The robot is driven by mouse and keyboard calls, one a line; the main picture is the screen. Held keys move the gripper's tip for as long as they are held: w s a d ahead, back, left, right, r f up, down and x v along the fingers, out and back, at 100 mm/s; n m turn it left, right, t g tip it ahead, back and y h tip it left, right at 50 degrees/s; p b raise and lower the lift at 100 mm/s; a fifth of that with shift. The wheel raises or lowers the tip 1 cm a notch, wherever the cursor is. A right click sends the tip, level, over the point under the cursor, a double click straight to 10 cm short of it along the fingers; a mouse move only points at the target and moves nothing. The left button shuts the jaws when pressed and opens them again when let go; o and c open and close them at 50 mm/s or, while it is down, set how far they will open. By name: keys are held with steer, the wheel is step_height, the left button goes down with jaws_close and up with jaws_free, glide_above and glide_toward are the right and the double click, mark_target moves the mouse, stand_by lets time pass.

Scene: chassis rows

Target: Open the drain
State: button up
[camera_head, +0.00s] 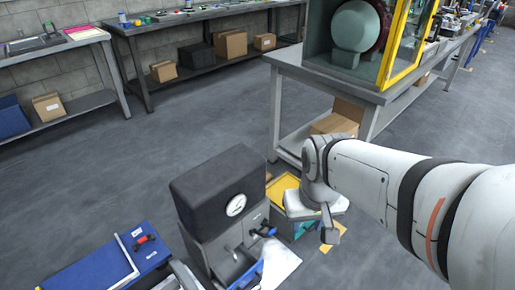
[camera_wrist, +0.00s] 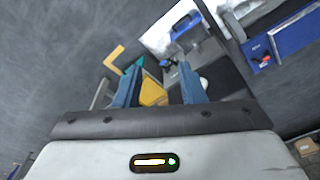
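A unit with a dark padded box (camera_head: 220,190) and a round white gauge (camera_head: 236,205) stands low, left of my arm. A small valve with a blue handle (camera_head: 268,231) sticks out of its grey metal front, with a blue tray (camera_head: 247,276) below. I cannot tell whether the valve is open. My gripper (camera_head: 329,228) hangs to the right of the valve, apart from it. In the wrist view my gripper (camera_wrist: 160,92) is open and empty; the blue-handled valve (camera_wrist: 167,62) shows beyond the fingers, with the blue tray (camera_wrist: 186,22) above.
A yellow bin (camera_head: 283,189) lies beside the unit, close to my gripper. A workbench (camera_head: 330,82) with a yellow-framed enclosure stands behind. A blue case (camera_head: 95,268) with a red-and-black tool is at lower left. Open grey floor (camera_head: 130,170) lies left of the unit.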

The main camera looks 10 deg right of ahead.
steer(key=shift+o, duration=0.3)
steer(key=shift+a, duration=0.1)
steer(key=shift+o, duration=0.3)
steer(key=shift+w, duration=0.15)
steer(key=m+b, duration=0.7)
steer(key=m, duration=0.2)
glide_above(272, 232)
steer(key=s, duration=0.2)
step_height(272, 232, down, 38)
steer(key=shift+m+g, duration=0.4)
steer(key=shift+m, duration=0.4)
steer(key=f+b, duration=0.1)
steer(key=f, duration=0.6)
steer(key=w+f+b, duration=0.1)
steer(key=f, duration=0.6)
steer(key=w+f+b, duration=0.1)
steer(key=f, duration=0.6)
steer(key=shift+w+a+f, duration=0.1)
steer(key=shift+f, duration=0.3)
